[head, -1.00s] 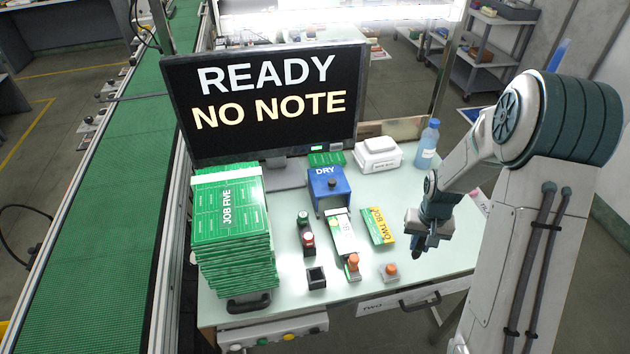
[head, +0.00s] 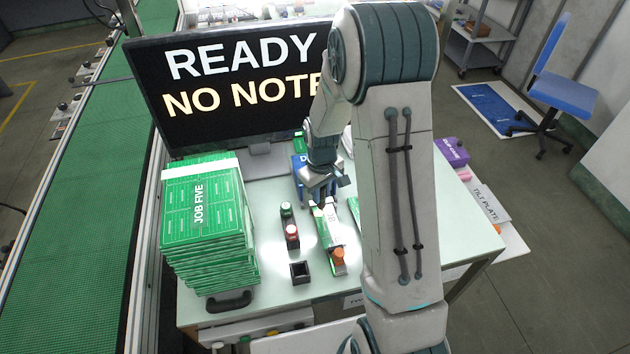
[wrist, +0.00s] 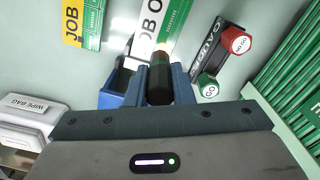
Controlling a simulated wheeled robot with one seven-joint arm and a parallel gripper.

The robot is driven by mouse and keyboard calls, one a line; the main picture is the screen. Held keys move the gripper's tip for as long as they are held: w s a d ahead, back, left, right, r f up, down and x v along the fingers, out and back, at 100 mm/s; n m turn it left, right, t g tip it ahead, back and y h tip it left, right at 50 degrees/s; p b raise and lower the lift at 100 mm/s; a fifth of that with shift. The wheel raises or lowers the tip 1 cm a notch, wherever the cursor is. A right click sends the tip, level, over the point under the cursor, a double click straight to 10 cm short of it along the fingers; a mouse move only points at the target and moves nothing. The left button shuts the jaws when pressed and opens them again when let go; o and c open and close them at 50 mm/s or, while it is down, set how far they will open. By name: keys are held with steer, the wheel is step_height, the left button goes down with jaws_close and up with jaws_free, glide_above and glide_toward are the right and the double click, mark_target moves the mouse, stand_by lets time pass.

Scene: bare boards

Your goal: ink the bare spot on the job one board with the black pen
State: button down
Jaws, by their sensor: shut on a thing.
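My gripper (head: 322,190) is shut on the black pen (wrist: 160,78), a dark cylinder between the blue fingers in the wrist view. The board's white label (wrist: 152,18) shows in the wrist view, just beyond the pen. A bright glow sits around the pen's tip, and I cannot tell whether the tip touches the board. I cannot make out the bare spot.
A tall green board stack (head: 208,225) stands farther left. An orange-handled stamp (head: 338,256) stands at the board's front end. My arm hides the table's right part.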

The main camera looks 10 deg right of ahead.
mark_target(318, 206)
steer(key=n, duration=0.2)
steer(key=r+n+b, duration=0.1)
steer(key=n, duration=0.2)
steer(key=shift+w+a+n, duration=0.15)
steer(key=shift+n, duration=0.15)
steer(key=n, duration=0.2)
steer(key=r+n+b, duration=0.1)
steer(key=n, duration=0.2)
steer(key=shift+w, duration=0.1)
steer(key=n, duration=0.2)
steer(key=r+n+b, duration=0.1)
steer(key=n, duration=0.4)
steer(key=r+n+b, duration=0.1)
steer(key=n, duration=0.1)
steer(key=shift+a+n, duration=0.1)
steer(key=shift+n, duration=0.2)
steer(key=shift+f+b, duration=1.8)
steer(key=shift+f, duration=1.15)
steer(key=shift+f+b, duration=0.6)
steer(key=shift+b, duration=0.1)
steer(key=shift+r+p, duration=2.15)
steer(key=shift+r, duration=1.45)
